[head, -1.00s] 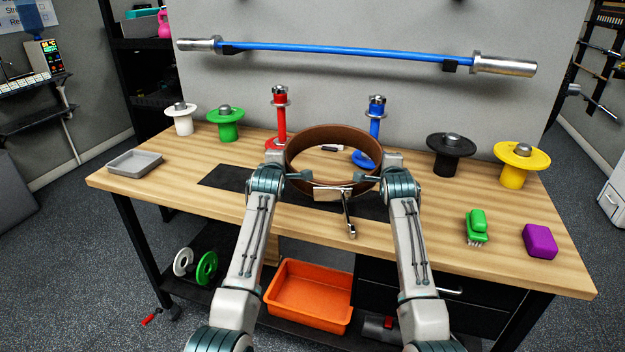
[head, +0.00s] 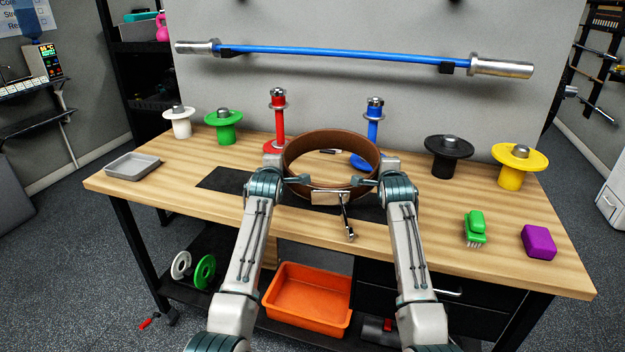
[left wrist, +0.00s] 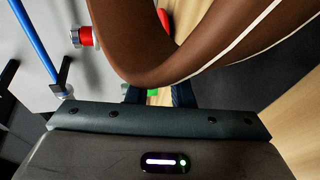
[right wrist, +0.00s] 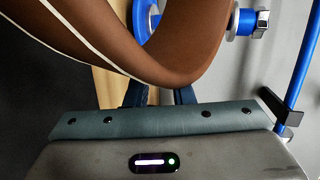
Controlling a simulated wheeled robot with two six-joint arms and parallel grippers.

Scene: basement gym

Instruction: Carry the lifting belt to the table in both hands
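The lifting belt (head: 331,140) is a brown closed ring standing on edge over the middle of the workbench table (head: 420,225). A light plate and metal buckle part (head: 346,212) show at its near side. My left gripper (head: 298,179) is at the belt's left side and my right gripper (head: 364,182) at its right side, both shut on it. The belt's brown wall fills the upper part of the left wrist view (left wrist: 180,50) and right wrist view (right wrist: 150,50), hiding the fingertips. I cannot tell whether its lower edge touches the tabletop.
A black mat (head: 226,179) lies under the belt. Red (head: 278,120) and blue (head: 374,125) stands are close behind it. A grey tray (head: 133,166) is at left; a green brush (head: 474,228) and purple block (head: 538,241) are at right. A blue bar (head: 340,54) hangs behind.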

